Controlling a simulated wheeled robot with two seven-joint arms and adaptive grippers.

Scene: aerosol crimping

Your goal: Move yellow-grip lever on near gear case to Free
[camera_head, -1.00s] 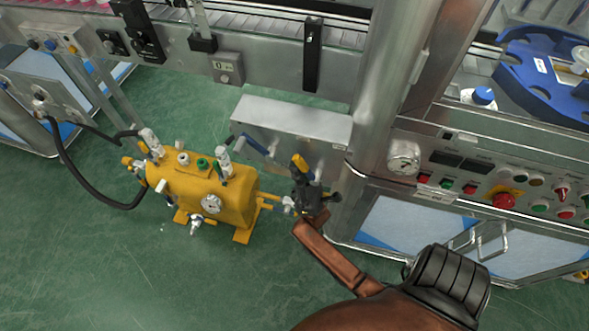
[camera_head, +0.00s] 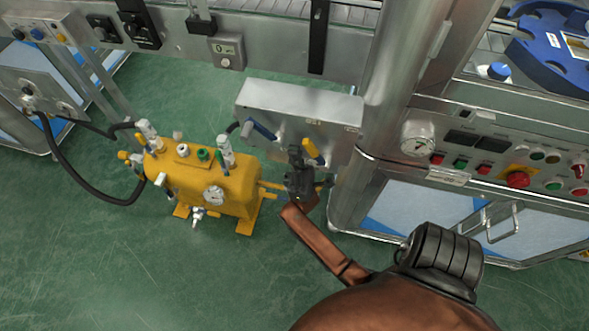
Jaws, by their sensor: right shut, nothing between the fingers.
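The near gear case (camera_head: 299,100) is a grey metal box beside the machine's round post. On its front a yellow-grip lever (camera_head: 313,151) points up and slightly left. A blue-grip lever (camera_head: 262,132) sits further left on the same face. My right gripper (camera_head: 296,152) is shut and empty, just left of the yellow grip and in front of the case. Whether it touches the lever I cannot tell. The gripper's dark body hides part of the area below the levers. No position marking is legible. My left gripper is not in view.
A yellow tank (camera_head: 205,181) with valves and a gauge stands on the green floor, left of my gripper. A black hose (camera_head: 85,190) runs from it. A control panel (camera_head: 500,163) with buttons lies right of the post. Open floor lies in front.

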